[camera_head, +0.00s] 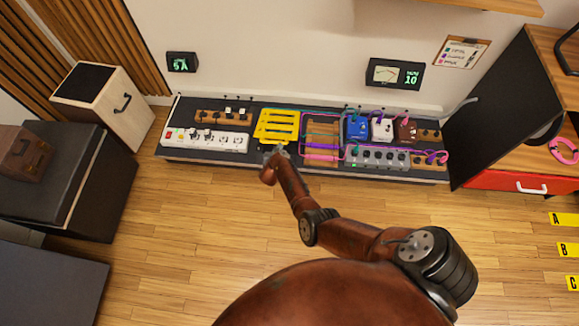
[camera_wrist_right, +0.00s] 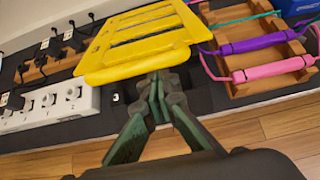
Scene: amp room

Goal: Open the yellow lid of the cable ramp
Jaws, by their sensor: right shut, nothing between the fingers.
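The yellow slotted lid (camera_head: 277,126) of the cable ramp lies near the middle of the long dark board, close to the wall. In the right wrist view the lid (camera_wrist_right: 136,60) fills the upper middle. My right gripper (camera_head: 276,152) is at the lid's front edge, its arm coming in from the lower right. In the right wrist view its fingertips (camera_wrist_right: 158,82) are closed together, empty, just at or under that edge. I cannot tell whether they touch the lid. The ramp's body is mostly hidden under the lid. My left gripper is out of sight.
A white power strip (camera_head: 206,139) lies left of the lid. A wooden rack (camera_head: 322,137) with purple and pink cable pieces lies close on its right. Pedals, including a blue one (camera_head: 357,129), stand further right. Wooden floor (camera_head: 190,230) is free in front.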

